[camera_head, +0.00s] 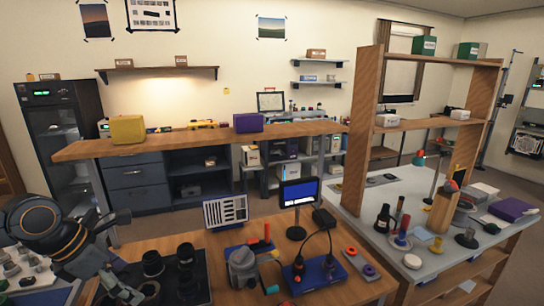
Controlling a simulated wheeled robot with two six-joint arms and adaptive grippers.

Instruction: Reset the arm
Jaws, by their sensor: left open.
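My left arm comes in at the lower left of the head view. Its gripper (127,290) points down and to the right, at the left end of the wooden workbench. It is small and partly dark here; its jaws are open and I see nothing held between them. It is beside a dark mat (195,284) that carries several black lens-like cylinders (152,262). My right gripper does not show.
A tray of grey parts (30,268) is at the far left. A white-topped table (415,188) with bottles stands right.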

